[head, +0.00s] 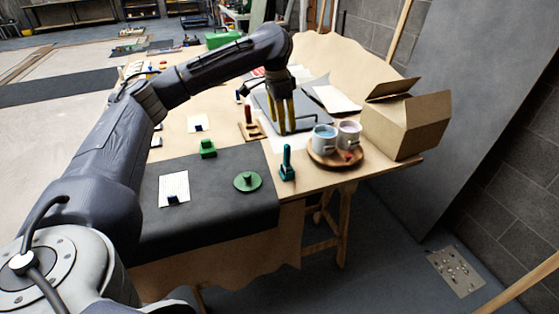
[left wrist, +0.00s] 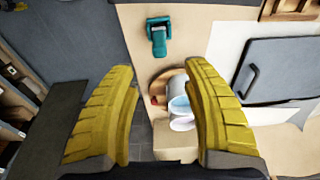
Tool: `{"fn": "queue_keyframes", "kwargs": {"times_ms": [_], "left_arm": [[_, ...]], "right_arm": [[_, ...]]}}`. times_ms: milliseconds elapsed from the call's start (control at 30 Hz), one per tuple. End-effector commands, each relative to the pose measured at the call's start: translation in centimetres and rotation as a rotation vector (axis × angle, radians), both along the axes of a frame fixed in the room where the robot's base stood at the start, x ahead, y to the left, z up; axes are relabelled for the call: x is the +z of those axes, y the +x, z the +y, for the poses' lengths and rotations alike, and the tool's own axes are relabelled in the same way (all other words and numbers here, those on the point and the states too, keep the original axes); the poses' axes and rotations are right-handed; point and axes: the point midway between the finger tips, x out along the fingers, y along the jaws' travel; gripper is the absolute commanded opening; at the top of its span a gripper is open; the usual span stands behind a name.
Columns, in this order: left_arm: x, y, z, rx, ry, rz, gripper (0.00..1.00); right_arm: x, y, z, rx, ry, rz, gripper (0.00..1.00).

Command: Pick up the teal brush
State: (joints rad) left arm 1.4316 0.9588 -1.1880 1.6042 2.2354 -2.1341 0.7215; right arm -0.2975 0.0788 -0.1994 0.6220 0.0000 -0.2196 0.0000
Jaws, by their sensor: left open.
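The teal brush (head: 287,163) stands upright near the table's front edge in the head view, between the dark mat and the round wooden tray. In the left wrist view the teal brush (left wrist: 158,36) shows beyond the fingertips, near the top. My left gripper (head: 282,112) points down over the table, behind the brush and above it, apart from it. Its yellow fingers (left wrist: 162,75) are spread wide in the left wrist view, with nothing held between them. My right gripper is in neither view.
Two mugs (head: 325,138) stand on the round wooden tray (head: 318,158) right of the brush. A green round knobbed piece (head: 247,182) lies on the dark mat (head: 215,225) to the left. A grey panel (head: 309,122) lies behind.

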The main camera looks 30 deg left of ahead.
Motion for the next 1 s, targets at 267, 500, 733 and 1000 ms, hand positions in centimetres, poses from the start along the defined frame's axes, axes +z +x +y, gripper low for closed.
{"fn": "queue_keyframes", "kwargs": {"times_ms": [267,500,733,1000], "left_arm": [[-4.6,0.4,-0.4,0.002,-0.002,0.003,0.49],[-8.2,0.7,-0.7,0.001,-0.002,0.003,0.49],[-10.3,1.0,-0.8,0.003,-0.002,0.000,0.49],[-11.4,1.1,-0.9,0.002,-0.001,0.001,0.49]], "right_arm": [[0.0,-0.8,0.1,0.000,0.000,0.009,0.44],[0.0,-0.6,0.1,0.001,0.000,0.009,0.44],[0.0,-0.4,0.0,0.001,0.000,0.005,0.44],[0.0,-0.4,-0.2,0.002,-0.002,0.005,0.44]]}}
